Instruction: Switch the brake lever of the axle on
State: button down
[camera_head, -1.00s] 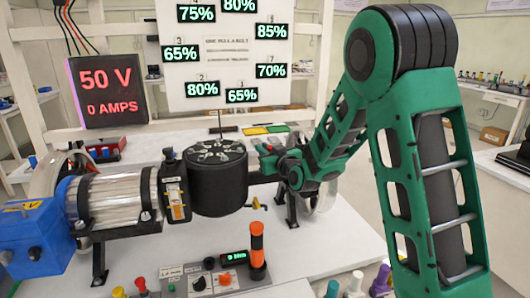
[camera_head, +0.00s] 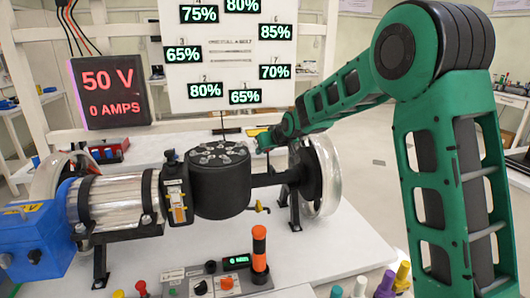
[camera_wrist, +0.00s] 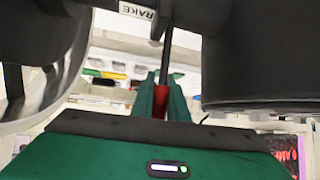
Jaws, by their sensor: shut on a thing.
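The brake lever shows in the wrist view as a thin dark rod with a red grip (camera_wrist: 159,98), below a white label (camera_wrist: 136,11) that reads "RAKE" as far as it shows. My gripper (camera_wrist: 162,88) has its green fingers on either side of the red grip and is shut on it. In the head view my gripper (camera_head: 265,142) is behind the axle (camera_head: 270,180), between the black drum (camera_head: 220,185) and the clear wheel (camera_head: 322,175). The lever's exact on or off position cannot be told.
A motor (camera_head: 115,200) with a blue end box (camera_head: 35,237) stands left of the drum. A control panel (camera_head: 215,283) with an orange-topped post (camera_head: 259,248) is in front. Screens show 50 V, 0 AMPS and several percentages. The white table right of the wheel is clear.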

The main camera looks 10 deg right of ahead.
jog(key=shift+w+d, duration=0.1)
jog(key=shift+w, duration=0.1)
dwell(0.4)
jog(key=c, duration=1.7)
grip_release()
jog(key=shift+w+f, duration=0.1)
jog(key=shift+c, duration=0.2)
jog(key=v, duration=1)
jog(key=shift+r, duration=0.35)
jog(key=shift+d, duration=0.1)
